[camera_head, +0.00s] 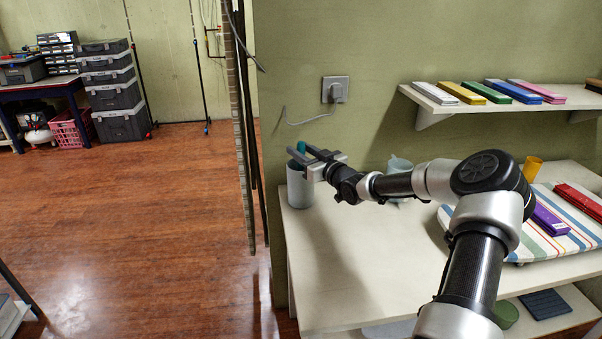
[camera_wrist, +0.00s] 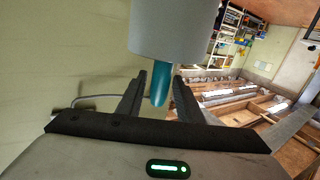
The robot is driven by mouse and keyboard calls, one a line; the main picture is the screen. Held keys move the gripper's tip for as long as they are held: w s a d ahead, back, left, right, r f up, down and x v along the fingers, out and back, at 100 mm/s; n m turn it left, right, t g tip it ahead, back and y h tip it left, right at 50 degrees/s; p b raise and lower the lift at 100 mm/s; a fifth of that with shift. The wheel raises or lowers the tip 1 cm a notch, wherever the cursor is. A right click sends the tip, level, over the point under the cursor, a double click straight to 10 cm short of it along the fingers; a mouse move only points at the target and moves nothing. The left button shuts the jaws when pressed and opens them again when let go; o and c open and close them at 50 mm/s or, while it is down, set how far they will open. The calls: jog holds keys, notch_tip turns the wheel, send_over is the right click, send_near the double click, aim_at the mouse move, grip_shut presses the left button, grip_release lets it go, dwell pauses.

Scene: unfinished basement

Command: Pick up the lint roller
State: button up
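The lint roller appears to be the grey cylinder (camera_head: 298,188) with a teal handle sticking up, upright at the far left corner of the white table (camera_head: 345,270). In the wrist view its grey body (camera_wrist: 172,30) is at the top and the teal handle (camera_wrist: 161,84) points down into the picture. My gripper (camera_head: 300,153) is at the height of the handle. In the wrist view my gripper (camera_wrist: 160,88) is open, with a finger on each side of the handle and gaps between. The cylinder's underside is hidden in the wrist view.
A pale cup-like item (camera_head: 400,165) stands behind my arm. A yellow cup (camera_head: 533,168) and a striped cloth (camera_head: 540,240) with purple and red boxes are at the right. A wall shelf (camera_head: 450,103) holds several boxes. A wall and outlet (camera_head: 336,90) are close behind.

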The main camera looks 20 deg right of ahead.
grip_shut()
jog(key=shift+r, duration=0.1)
